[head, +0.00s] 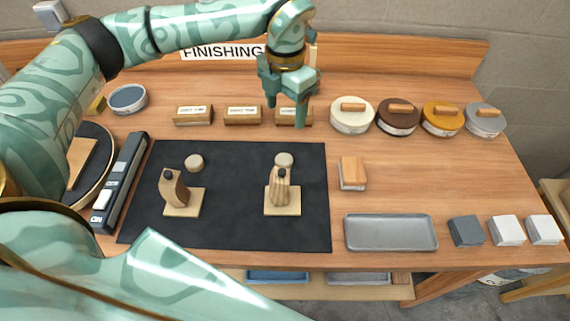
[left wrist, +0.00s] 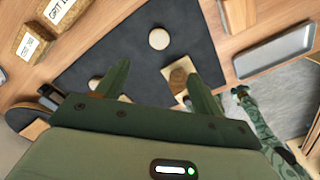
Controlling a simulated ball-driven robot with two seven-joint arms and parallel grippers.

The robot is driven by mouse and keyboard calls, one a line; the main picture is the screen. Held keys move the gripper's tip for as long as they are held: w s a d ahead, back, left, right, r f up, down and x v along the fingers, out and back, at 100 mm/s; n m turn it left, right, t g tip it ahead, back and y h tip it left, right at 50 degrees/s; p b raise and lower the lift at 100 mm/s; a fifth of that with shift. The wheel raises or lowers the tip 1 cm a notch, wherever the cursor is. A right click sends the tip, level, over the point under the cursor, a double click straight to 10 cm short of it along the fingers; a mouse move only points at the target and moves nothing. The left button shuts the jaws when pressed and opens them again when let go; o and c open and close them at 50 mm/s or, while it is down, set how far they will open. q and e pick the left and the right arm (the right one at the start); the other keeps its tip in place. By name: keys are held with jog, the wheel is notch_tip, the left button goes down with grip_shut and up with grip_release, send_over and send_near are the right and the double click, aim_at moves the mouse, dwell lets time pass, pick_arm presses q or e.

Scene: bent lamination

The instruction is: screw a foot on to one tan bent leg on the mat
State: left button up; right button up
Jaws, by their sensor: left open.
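My left gripper (head: 285,113) is open and empty, near the labelled blocks behind the mat. The left wrist view shows its spread fingers (left wrist: 160,88) and a round foot (left wrist: 158,38). My right gripper does not show clearly.
Labelled wooden blocks (head: 242,115) and several lidded tins (head: 352,115) line the back. A wood-topped block (head: 352,172), a grey tray (head: 390,232) and small blocks (head: 467,231) are to the right. A dark long device (head: 120,182) borders the mat's left.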

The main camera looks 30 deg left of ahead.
pick_arm(q)
jog(key=shift+s+r, duration=0.1)
jog(key=b, duration=0.2)
send_over(284, 159)
notch_tip(284, 159, down, 11)
jog(key=shift+d+f, duration=0.1)
jog(key=shift+d, duration=0.05)
notch_tip(284, 159, down, 5)
jog(key=shift+f+b, duration=0.1)
jog(key=shift+b, duration=0.2)
jog(key=shift+s, duration=0.1)
dwell(0.3)
jog(key=c, duration=1.1)
